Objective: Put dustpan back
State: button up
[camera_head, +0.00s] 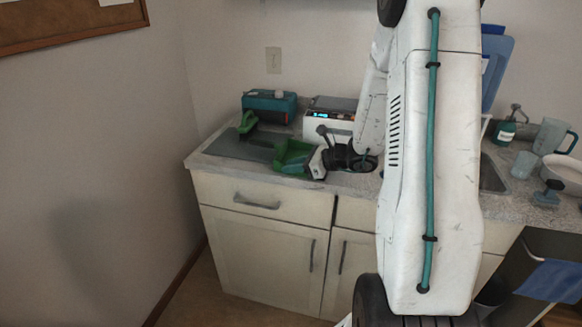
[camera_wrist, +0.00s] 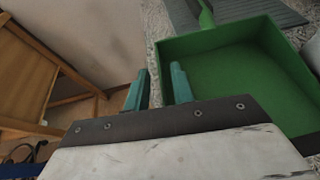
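The green dustpan (camera_head: 292,155) lies on the countertop near its front edge, at the right end of a grey mat (camera_head: 238,147). In the wrist view its open tray (camera_wrist: 235,75) fills the right side, with a green handle-like part (camera_wrist: 206,14) beyond it. My gripper (camera_head: 313,162) is low at the dustpan's right side in the head view. In the wrist view my gripper (camera_wrist: 160,86) has its two teal fingers apart with nothing visible between them. The right finger is in front of the dustpan's near left wall; I cannot tell whether they touch.
A green upright piece (camera_head: 247,122) stands at the mat's back. Behind are a teal box (camera_head: 270,105) and a white device with a lit display (camera_head: 330,117). A pitcher (camera_head: 552,136) and cup (camera_head: 524,165) stand at the right. Cabinets (camera_head: 262,255) drop below the counter edge.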

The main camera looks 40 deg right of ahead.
jog(key=v, duration=1)
jog(key=shift+s+d+r, duration=0.15)
jog(key=shift+s+d, duration=0.05)
jog(key=shift+s, duration=0.05)
jog(key=shift+s+a+r, duration=0.15)
jog(key=s+a+r+n+g+y, duration=0.1)
jog(key=s+a+r+n+g, duration=0.25)
jog(key=a+n, duration=0.5)
jog(key=s+a+r+n+g, duration=0.3)
jog(key=a+r+n+g, duration=0.15)
jog(key=a, duration=0.65)
jog(key=s+a+r+n+g+h, duration=0.1)
jog(key=s+a+r+n+h, duration=0.1)
jog(key=s+n+h, duration=0.2)
jog(key=s+a+r+n+h, duration=0.1)
jog(key=s+n+h, duration=0.3)
jog(key=s+n, duration=0.7)
jog(key=shift+a+r+n+g+h, duration=0.3)
jog(key=shift+a+r+n+g, duration=0.1)
jog(key=shift+n, duration=0.2)
